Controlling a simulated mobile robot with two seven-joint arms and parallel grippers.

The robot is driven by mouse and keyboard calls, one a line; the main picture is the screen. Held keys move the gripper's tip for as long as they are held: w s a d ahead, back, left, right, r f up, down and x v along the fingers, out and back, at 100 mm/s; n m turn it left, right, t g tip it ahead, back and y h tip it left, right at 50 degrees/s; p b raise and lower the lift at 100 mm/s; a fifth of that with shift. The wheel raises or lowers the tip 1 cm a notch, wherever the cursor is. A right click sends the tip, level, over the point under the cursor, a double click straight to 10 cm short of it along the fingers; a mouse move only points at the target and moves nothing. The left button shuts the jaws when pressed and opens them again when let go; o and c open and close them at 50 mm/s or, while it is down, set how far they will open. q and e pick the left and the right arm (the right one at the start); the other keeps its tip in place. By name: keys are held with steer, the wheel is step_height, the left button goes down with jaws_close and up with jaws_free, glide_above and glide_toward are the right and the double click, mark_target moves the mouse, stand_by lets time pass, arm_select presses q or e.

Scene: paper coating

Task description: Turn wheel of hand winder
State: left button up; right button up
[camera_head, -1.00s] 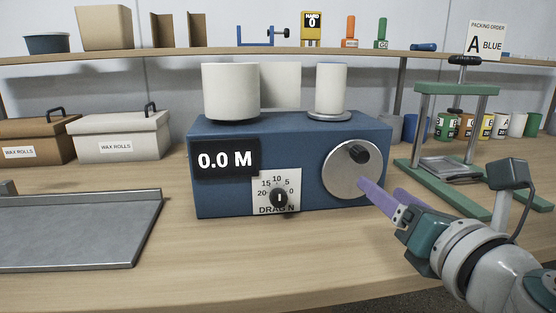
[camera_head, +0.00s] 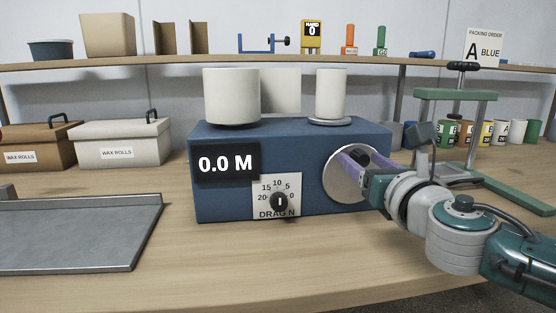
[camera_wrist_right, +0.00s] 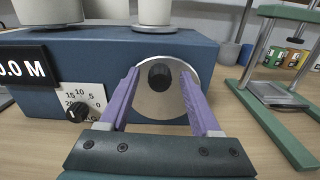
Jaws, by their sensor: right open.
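The hand winder (camera_head: 225,200) is a blue box on the table with white rolls on top, a display reading 0.0 M and a drag dial (camera_head: 279,202). Its wheel (camera_head: 343,188) is a silver disc on the front face at the right, with a dark knob near the rim. In the right wrist view the wheel (camera_wrist_right: 165,105) and its black knob (camera_wrist_right: 160,76) lie between the two purple fingers. My right gripper (camera_head: 350,160) is open at the wheel, its fingers either side of the knob; contact cannot be told. My left gripper is not in view.
A grey metal tray (camera_head: 90,250) lies at the left. Wax roll boxes (camera_head: 122,142) stand behind it. A green press frame (camera_head: 520,192) stands right of the winder, behind my right arm. The table in front of the winder is clear.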

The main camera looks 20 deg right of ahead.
jaws_close()
stand_by(0.5)
